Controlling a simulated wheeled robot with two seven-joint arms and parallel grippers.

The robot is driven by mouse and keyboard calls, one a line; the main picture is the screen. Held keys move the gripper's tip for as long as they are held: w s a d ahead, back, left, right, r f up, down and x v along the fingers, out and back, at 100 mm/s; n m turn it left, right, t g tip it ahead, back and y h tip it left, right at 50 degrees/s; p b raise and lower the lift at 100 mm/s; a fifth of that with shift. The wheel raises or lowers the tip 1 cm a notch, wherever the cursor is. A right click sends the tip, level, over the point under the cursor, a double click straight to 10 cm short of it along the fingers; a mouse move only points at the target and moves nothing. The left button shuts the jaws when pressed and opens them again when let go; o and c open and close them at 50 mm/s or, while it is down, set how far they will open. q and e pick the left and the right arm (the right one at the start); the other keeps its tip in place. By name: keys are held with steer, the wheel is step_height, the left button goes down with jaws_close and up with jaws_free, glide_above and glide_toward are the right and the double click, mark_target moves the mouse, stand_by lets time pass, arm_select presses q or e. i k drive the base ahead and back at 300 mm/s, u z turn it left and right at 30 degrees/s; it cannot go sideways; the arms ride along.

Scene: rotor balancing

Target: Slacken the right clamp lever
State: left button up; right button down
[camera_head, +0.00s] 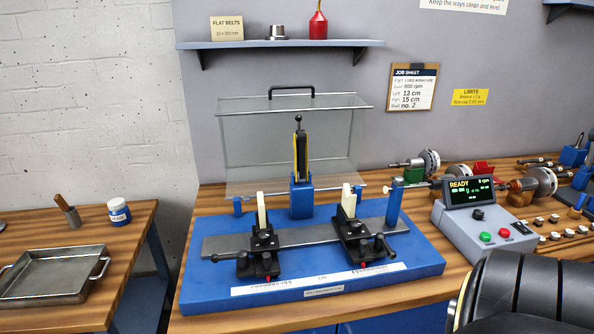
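The balancing machine has a blue base (420,262) with a grey slide rail (318,236) across it. Two black pedestals stand on the rail, each with a pale upright block on top. The right pedestal (354,229) has a dark clamp lever (386,247) low on its right side. The left pedestal (263,240) has a similar lever (222,257) pointing left. How tight either lever is cannot be told. A thick black segment of my own arm fills the lower right corner. Neither of my grippers shows.
A clear guard (258,130) with a black handle stands behind the rail. A grey control box (480,225) reading READY sits to the right, with rotors and small parts beyond. A metal tray (48,283) lies on the left bench. A job sheet (412,88) hangs on the wall.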

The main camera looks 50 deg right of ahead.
mark_target(380, 243)
steer(key=z, duration=2.2)
steer(key=k, duration=0.5)
steer(key=u, duration=1.25)
steer(key=i, duration=0.6)
steer(key=z, duration=0.5)
